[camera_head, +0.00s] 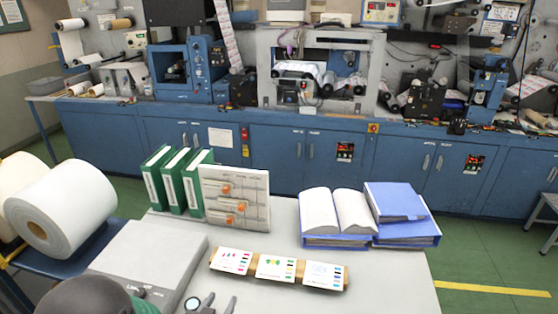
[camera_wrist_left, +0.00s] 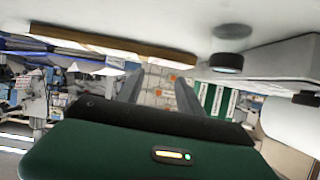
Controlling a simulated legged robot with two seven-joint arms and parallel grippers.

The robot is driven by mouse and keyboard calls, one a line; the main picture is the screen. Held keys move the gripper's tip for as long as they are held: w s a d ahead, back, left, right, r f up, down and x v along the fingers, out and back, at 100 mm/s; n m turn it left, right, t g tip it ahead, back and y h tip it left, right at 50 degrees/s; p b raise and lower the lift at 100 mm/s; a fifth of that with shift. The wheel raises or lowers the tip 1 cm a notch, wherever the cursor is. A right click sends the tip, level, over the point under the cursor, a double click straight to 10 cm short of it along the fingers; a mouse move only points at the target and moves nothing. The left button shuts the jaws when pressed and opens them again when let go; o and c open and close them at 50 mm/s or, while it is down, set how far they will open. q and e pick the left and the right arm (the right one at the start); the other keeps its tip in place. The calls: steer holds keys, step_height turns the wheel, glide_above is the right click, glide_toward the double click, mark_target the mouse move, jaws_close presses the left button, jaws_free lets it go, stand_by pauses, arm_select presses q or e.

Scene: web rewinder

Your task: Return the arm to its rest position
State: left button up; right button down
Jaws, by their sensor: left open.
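My left gripper (camera_head: 219,302) shows at the bottom edge of the head view, low over the front of the white table (camera_head: 380,285). Its two grey fingers are apart with nothing between them. They also show apart in the left wrist view (camera_wrist_left: 158,92), which is roughly upside down. A small round dark-and-grey object (camera_head: 193,303) is beside the fingers, on their left; it shows on the table in the wrist view (camera_wrist_left: 226,62). My right gripper is in neither view.
A wooden strip with three printed cards (camera_head: 278,270) lies ahead of the gripper. A grey box (camera_head: 150,255) is left. Green binders (camera_head: 175,180), a board with orange parts (camera_head: 235,197), an open book (camera_head: 337,212) and blue binders (camera_head: 398,205) stand behind. Paper rolls (camera_head: 75,207) are far left.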

arm_select(q)
steer(key=s+a+g, duration=0.1)
steer(key=s, duration=0.1)
steer(key=s+f+g+y, duration=0.1)
steer(key=s+g, duration=0.1)
steer(key=s+a+g, duration=0.1)
steer(key=shift+s+a+f+n+g, duration=0.15)
steer(key=shift+s+a+n+g, duration=0.15)
steer(key=shift+s+n+g, duration=0.1)
steer(key=s+a+n+g, duration=0.1)
steer(key=s+g, duration=0.4)
steer(key=s, duration=0.7)
steer(key=shift+a+r+g+y, duration=0.3)
steer(key=shift+a+r+y, duration=0.1)
